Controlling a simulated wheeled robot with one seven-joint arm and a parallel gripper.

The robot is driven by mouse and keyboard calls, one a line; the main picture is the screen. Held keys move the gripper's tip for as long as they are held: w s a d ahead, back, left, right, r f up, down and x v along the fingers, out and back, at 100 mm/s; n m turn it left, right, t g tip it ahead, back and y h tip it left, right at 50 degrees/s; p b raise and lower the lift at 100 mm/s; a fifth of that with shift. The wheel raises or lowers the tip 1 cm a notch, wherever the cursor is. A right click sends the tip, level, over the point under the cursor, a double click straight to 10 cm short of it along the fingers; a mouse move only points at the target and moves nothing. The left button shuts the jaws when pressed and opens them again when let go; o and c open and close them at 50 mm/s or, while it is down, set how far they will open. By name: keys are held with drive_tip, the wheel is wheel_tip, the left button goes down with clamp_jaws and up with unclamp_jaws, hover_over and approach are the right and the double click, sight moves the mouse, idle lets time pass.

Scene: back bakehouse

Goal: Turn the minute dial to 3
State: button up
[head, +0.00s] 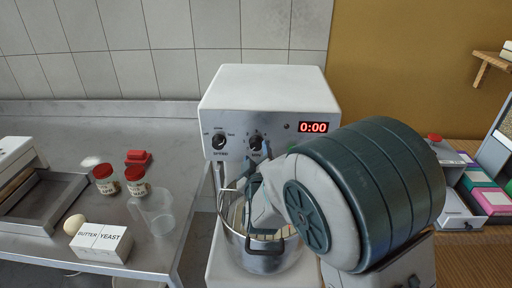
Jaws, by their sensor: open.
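The white mixer (282,88) stands upright in the middle with two black dials on its front panel. The right dial (256,142), with small marks around it, looks like the minute dial; its lettering and exact pointer setting are too small to read. The left dial (219,141) sits beside it with words around it. The red display (313,127) reads 0:00. My gripper (250,190) is below the right dial, in front of the mixer and over the bowl, apart from the dial. It is open and seems empty; my arm partly hides the fingers.
A steel bowl (263,257) sits under the mixer head. Coloured boxes (487,199) lie at right.

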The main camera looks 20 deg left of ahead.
sight(256, 147)
drive_tip(key=shift+x, duration=1.6)
drive_tip(key=c, duration=1)
drive_tip(key=shift+o, duration=0.2)
